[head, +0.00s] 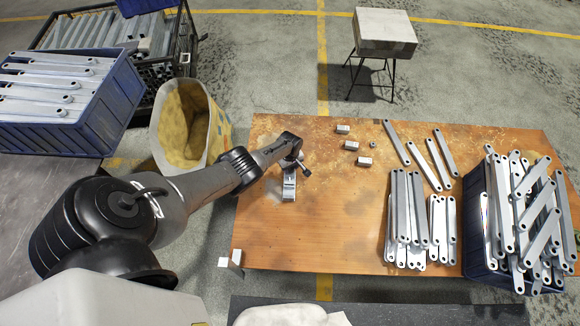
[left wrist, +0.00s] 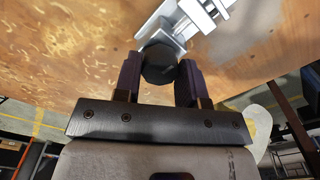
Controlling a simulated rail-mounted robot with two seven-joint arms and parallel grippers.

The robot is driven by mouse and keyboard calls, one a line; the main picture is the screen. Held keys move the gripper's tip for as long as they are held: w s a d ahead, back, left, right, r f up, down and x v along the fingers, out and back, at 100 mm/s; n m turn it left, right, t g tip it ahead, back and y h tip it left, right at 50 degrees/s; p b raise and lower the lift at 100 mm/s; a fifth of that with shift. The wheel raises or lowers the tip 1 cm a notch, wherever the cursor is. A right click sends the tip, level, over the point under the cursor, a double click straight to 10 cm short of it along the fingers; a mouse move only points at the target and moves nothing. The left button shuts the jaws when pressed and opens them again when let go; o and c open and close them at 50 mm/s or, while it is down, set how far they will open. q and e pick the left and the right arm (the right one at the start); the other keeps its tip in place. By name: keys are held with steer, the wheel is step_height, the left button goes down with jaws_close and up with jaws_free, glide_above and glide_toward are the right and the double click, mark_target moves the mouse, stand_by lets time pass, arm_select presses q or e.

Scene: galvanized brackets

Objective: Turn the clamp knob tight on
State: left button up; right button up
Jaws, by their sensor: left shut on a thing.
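The clamp (head: 289,188) is a small grey metal piece standing on the brown wooden table, left of its middle. In the left wrist view its metal body (left wrist: 203,14) shows at the top, beyond the fingers. The dark clamp knob (left wrist: 159,64) sits between the two fingers of my left gripper (left wrist: 160,80), which is shut on it. In the head view my left gripper (head: 296,166) is at the clamp's far end, and the knob is hard to make out there. My right gripper is in neither view.
On the table (head: 330,235), small metal blocks (head: 351,145) and a nut (head: 373,144) lie behind the clamp. Galvanized brackets (head: 408,215) lie in rows at the right, beside a full blue crate (head: 475,180). A yellowish bin (head: 216,135) stands left of the table. The table's front middle is clear.

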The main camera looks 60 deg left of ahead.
arm_select(q)
steer(key=n, duration=0.7)
steer(key=shift+n, duration=0.4)
steer(key=n, duration=0.4)
steer(key=shift+n, duration=1.5)
steer(key=o, duration=0.8)
steer(key=shift+o, duration=0.2)
